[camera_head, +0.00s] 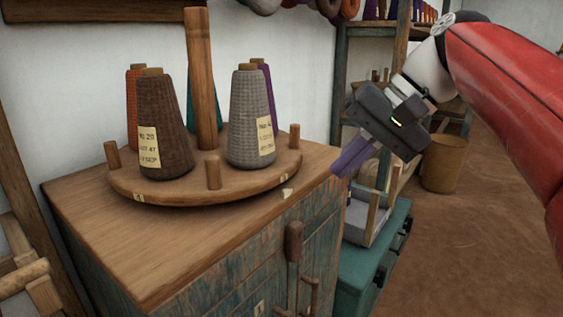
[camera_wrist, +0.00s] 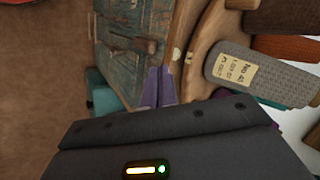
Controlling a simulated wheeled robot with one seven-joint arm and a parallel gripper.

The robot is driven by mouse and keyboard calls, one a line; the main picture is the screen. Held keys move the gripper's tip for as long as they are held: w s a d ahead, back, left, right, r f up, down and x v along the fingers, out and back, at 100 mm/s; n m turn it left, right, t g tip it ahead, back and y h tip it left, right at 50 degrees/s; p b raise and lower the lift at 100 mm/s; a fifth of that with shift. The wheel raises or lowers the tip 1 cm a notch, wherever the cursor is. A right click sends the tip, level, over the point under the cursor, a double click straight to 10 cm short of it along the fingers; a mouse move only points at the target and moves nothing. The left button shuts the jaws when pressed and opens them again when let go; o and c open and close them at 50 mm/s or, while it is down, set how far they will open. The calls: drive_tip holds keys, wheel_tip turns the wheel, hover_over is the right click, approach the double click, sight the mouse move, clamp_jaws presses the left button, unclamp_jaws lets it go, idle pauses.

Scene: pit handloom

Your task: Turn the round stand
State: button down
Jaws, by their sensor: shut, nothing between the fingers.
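The round stand (camera_head: 220,193) is a wooden disc with a central post (camera_head: 201,80) and short upright pegs near its rim. It lies on top of a worn blue-green cabinet (camera_head: 90,225). Cones of yarn stand on it: a brown one (camera_head: 161,128) and a grey one (camera_head: 250,120) in front, with orange, teal and purple ones partly hidden behind. My gripper (camera_head: 347,164) is shut and empty, to the right of the stand and apart from it in the head view. In the wrist view its purple fingers (camera_wrist: 158,88) show close to the stand's rim (camera_wrist: 196,62); contact cannot be told.
A teal chest (camera_head: 353,265) with a pale tray (camera_head: 362,222) on it stands right of the cabinet. A yellow-brown bin (camera_head: 443,163) and a shelf (camera_head: 345,70) are behind my gripper. Open brown floor (camera_head: 460,250) lies at the right.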

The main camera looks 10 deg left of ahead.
sight(239, 183)
wheel_tip(239, 183, up, 6)
drive_tip(key=w+a+f+n+g+y, duration=0.1)
drive_tip(key=w+a+n+g, duration=0.1)
drive_tip(key=n+g, duration=0.1)
drive_tip(key=b+x, duration=0.1)
drive_tip(key=x, duration=0.2)
drive_tip(key=b+x, duration=0.2)
drive_tip(key=x, duration=0.1)
drive_tip(key=s+b+x, duration=0.1)
drive_tip(key=b+x, duration=0.1)
drive_tip(key=x, duration=0.2)
drive_tip(key=shift+a+r, duration=0.25)
drive_tip(key=shift+r, duration=0.05)
drive_tip(key=shift+s+a+r, duration=0.1)
drive_tip(key=shift+s+a, duration=0.05)
drive_tip(key=shift+a, duration=0.4)
drive_tip(key=shift+s+a+r, duration=0.15)
drive_tip(key=shift+a, duration=0.45)
drive_tip(key=shift+s+a, duration=0.2)
drive_tip(key=shift+a, duration=0.4)
drive_tip(key=shift+s+y, duration=0.1)
drive_tip(key=shift+y, duration=0.2)
